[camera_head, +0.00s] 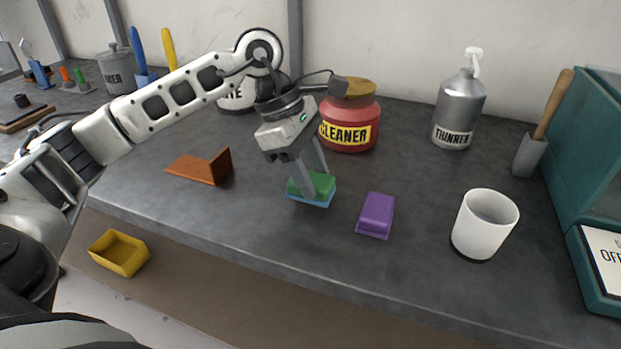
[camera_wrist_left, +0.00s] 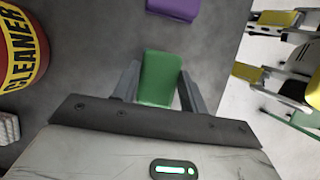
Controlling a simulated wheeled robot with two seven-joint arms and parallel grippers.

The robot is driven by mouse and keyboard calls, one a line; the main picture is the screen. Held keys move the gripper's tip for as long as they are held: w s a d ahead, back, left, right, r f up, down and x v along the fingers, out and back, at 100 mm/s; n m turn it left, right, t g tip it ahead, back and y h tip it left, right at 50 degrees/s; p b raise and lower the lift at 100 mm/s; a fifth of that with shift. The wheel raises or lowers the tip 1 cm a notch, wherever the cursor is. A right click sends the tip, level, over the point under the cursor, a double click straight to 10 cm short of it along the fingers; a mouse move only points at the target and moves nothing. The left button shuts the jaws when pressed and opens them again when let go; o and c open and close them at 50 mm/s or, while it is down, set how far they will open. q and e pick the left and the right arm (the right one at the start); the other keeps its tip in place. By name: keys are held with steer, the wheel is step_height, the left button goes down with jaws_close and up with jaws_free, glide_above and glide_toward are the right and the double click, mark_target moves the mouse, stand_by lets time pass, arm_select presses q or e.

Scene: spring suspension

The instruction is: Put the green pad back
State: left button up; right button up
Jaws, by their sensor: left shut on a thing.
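The green pad (camera_head: 318,183) sits on a thin light-blue piece (camera_head: 313,202) on the dark worktop, near its front edge. My left gripper (camera_head: 315,184) comes down from above and is shut on the green pad. In the left wrist view the green pad (camera_wrist_left: 160,78) lies between the two fingers (camera_wrist_left: 160,92). I cannot tell whether the pad touches the blue piece or is just above it. My right gripper is not in view.
A purple block (camera_head: 376,214) lies right of the pad, then a white cup (camera_head: 484,223). A red cleaner jar (camera_head: 349,123) stands behind my gripper. An orange-brown bracket (camera_head: 205,167) lies to the left. A yellow tray (camera_head: 119,252) is below the front edge.

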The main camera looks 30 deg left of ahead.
arm_select(q)
steer(key=shift+f, duration=1)
steer(key=shift+f, duration=0.1)
steer(key=shift+f, duration=0.15)
steer(key=o, duration=0.9)
steer(key=v, duration=1.2)
steer(key=shift+s+a+r+p, duration=0.1)
steer(key=shift+s+r+p, duration=0.05)
steer(key=shift+r+p, duration=0.15)
